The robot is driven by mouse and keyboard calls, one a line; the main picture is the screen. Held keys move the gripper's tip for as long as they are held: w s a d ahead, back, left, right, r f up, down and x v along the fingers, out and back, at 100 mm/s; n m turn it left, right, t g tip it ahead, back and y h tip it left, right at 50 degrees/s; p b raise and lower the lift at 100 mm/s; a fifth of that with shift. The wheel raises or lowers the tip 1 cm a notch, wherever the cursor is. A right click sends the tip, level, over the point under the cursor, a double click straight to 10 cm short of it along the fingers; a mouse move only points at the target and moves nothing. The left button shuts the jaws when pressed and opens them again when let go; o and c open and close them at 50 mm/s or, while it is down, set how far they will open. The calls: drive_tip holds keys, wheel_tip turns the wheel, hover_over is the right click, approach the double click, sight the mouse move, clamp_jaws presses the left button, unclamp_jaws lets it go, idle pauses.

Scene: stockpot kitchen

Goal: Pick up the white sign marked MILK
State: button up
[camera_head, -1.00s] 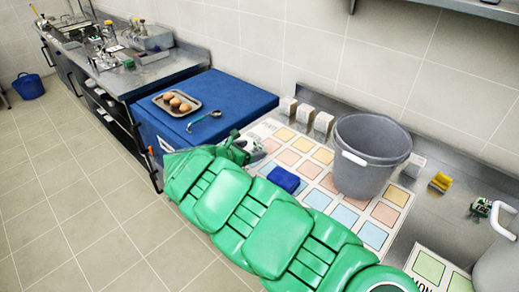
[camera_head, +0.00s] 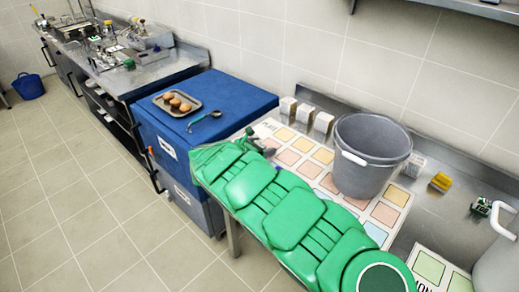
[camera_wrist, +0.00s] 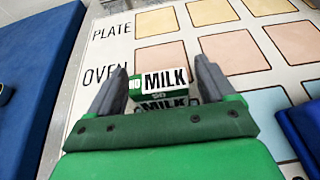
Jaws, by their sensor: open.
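The white sign marked MILK (camera_wrist: 165,79) stands in the wrist view on a board with coloured squares. It has black letters, and green shows below its white face. My gripper (camera_wrist: 161,72) is open, with one grey finger on each side of the sign. I cannot tell whether either finger touches it. In the head view my gripper (camera_head: 256,142) is low over the near-left part of the board, and I cannot make out the sign there.
The printed board (camera_head: 268,127) has PLATE and OVEN rows. A grey bucket (camera_head: 368,155) stands on it. Small white boxes (camera_head: 305,114) line the back. A blue block (camera_wrist: 299,132) is right of my gripper in the wrist view. An egg tray (camera_head: 178,103) sits on the blue cabinet (camera_head: 235,93).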

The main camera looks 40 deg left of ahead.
drive_tip(key=shift+c, duration=0.2)
drive_tip(key=c, duration=1)
drive_tip(key=shift+r, duration=0.1)
drive_tip(key=shift+r, duration=0.3)
drive_tip(key=r, duration=0.3)
drive_tip(key=shift+s+d, duration=0.1)
drive_tip(key=shift+d, duration=0.1)
drive_tip(key=shift+s+d+r, duration=1.4)
drive_tip(key=shift+d+r, duration=0.15)
drive_tip(key=shift+d, duration=0.2)
drive_tip(key=shift+s+d+r, duration=1.4)
drive_tip(key=shift+d+r, duration=0.1)
drive_tip(key=shift+d, duration=0.3)
drive_tip(key=shift+s+d+r, duration=1.4)
drive_tip(key=shift+d+r, duration=0.15)
drive_tip(key=shift+d, duration=0.2)
